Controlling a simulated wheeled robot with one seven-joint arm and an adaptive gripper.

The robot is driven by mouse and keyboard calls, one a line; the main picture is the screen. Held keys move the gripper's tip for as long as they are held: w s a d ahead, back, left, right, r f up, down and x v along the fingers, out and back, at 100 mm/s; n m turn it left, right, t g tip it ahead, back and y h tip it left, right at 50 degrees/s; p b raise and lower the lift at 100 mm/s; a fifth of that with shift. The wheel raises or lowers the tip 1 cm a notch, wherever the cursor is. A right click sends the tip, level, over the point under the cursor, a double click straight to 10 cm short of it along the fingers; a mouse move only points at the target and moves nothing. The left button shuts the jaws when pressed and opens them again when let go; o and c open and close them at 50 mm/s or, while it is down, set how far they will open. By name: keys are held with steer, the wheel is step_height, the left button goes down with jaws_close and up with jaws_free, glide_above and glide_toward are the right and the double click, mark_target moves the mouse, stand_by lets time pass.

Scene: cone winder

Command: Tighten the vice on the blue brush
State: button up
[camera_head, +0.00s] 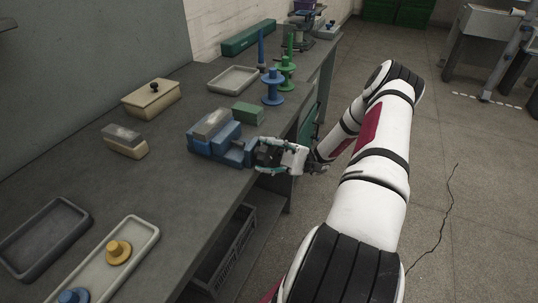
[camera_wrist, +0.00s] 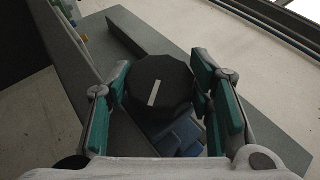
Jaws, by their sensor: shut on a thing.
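The blue vice (camera_head: 231,150) stands at the right edge of the grey bench. A block-shaped brush with a grey top (camera_head: 212,123) sits in its jaws; the gap between jaws and brush is too small to judge. My gripper (camera_head: 262,155) is at the vice's front end, on the bench edge side. In the wrist view a black, many-sided knob (camera_wrist: 160,82) with a pale stripe lies between my teal finger pads, which are shut on it. Part of the blue vice (camera_wrist: 180,137) shows beneath the knob. The knob is hidden by my fingers in the head view.
Another brush (camera_head: 125,141) and a lidded tan box (camera_head: 151,98) lie left of the vice. A green block (camera_head: 248,113), blue spool (camera_head: 272,88) and green spool (camera_head: 287,74) stand behind it. Trays (camera_head: 45,237) are at the front left. The floor right of the bench is open.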

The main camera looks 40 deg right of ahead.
steer(key=o, duration=1.2)
steer(key=shift+c, duration=0.2)
steer(key=v, duration=1.2)
